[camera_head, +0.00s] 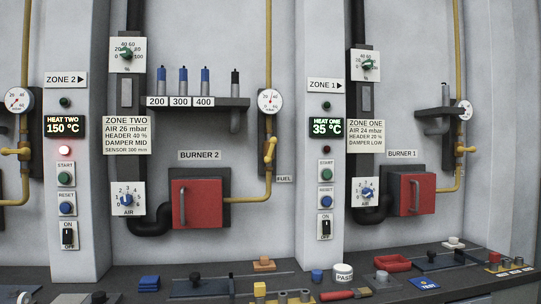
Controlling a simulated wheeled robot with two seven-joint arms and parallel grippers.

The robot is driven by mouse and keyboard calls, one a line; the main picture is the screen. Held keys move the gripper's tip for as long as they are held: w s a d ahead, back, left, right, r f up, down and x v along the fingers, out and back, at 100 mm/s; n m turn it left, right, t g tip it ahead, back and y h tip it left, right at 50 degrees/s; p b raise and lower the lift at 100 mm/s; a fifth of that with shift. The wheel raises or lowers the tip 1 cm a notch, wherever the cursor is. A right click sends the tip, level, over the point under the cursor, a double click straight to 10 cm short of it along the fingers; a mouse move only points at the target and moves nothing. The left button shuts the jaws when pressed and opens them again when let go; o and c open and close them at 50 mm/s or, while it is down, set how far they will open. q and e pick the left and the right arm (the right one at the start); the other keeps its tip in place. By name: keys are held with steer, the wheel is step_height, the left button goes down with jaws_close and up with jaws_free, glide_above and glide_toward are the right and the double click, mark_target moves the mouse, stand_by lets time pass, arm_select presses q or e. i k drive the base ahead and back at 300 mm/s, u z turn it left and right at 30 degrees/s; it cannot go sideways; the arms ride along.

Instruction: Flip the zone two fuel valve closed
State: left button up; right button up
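The zone two fuel valve (270,149) is a yellow lever valve on the yellow pipe (267,188) right of the red Burner 2 box (197,203). Its lever looks roughly upright, along the pipe, with a slight tilt. The round gauge (269,102) sits just above it. The ZONE TWO sign (128,135) and the HEAT TWO display (63,126), reading 150 °C, are to the left. A red lamp (64,150) glows below the display. Neither of my grippers shows.
A similar yellow valve (461,150) by Burner 1 has its lever across the pipe; another (18,151) is at far left. A dark shelf with several plugs (197,103) sticks out above Burner 2. The dark bench (130,284) below holds several loose parts.

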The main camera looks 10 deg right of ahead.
mark_target(273, 141)
steer(key=z, duration=0.05)
steer(key=i, duration=1)
steer(key=u, duration=0.5)
